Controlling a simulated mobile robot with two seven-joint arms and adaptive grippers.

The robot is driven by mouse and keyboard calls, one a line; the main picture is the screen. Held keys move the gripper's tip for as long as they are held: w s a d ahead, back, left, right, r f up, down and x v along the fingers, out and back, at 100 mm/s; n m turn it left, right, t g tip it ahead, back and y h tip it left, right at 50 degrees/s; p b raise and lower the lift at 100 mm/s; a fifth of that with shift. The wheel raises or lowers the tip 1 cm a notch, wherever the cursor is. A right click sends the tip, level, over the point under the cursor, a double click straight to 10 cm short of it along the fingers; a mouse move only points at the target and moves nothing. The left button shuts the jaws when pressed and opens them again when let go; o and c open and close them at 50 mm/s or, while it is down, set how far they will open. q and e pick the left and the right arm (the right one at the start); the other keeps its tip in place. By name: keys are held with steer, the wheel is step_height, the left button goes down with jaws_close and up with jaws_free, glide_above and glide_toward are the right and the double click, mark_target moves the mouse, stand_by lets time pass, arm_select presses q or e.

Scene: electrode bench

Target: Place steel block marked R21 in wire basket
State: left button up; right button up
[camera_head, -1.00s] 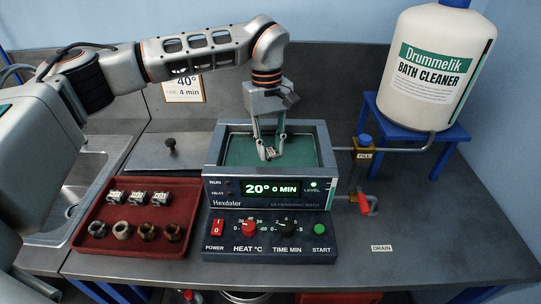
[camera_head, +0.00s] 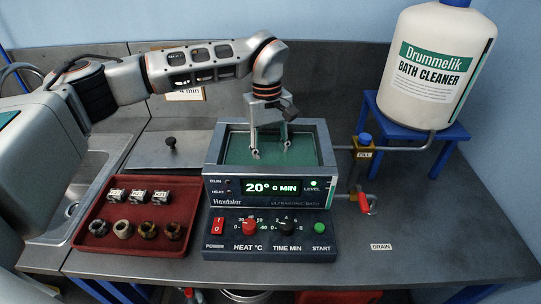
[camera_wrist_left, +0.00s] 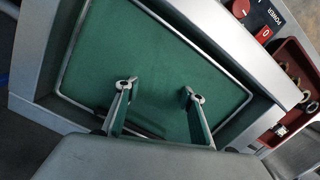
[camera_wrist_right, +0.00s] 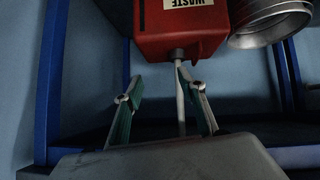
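My left gripper (camera_head: 270,151) points down over the green-filled bath, its fingers spread with nothing visible between them. In the left wrist view the open fingers (camera_wrist_left: 160,91) hang inside the thin wire rim of the basket (camera_wrist_left: 190,45). No block can be made out clearly in the basket; a dark patch lies between the fingers. Three small steel blocks (camera_head: 138,196) stand in a row on the red tray; their marks are too small to read. My right gripper (camera_wrist_right: 160,92) is open and empty, away from the bench top.
The bath (camera_head: 213,150) shows 20° and 0 MIN. Metal rings (camera_head: 148,229) lie on the red tray (camera_head: 97,250). A lid (camera_head: 190,150) lies behind the tray. The cleaner tank (camera_head: 432,70) stands right. A red waste container (camera_wrist_right: 180,30) faces my right gripper.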

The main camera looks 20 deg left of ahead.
mark_target(269, 155)
arm_select(q)
step_height(269, 155, up, 12)
steer(key=w, duration=0.1)
steer(key=shift+a+r+b, duration=0.15)
steer(key=shift+a+b, duration=0.3)
arm_select(e)
steer(key=shift+w+a+r, duration=0.25)
steer(key=shift+w+a, duration=0.05)
steer(key=shift+w, duration=0.1)
steer(key=shift+s+f, duration=0.15)
steer(key=shift+f, duration=0.05)
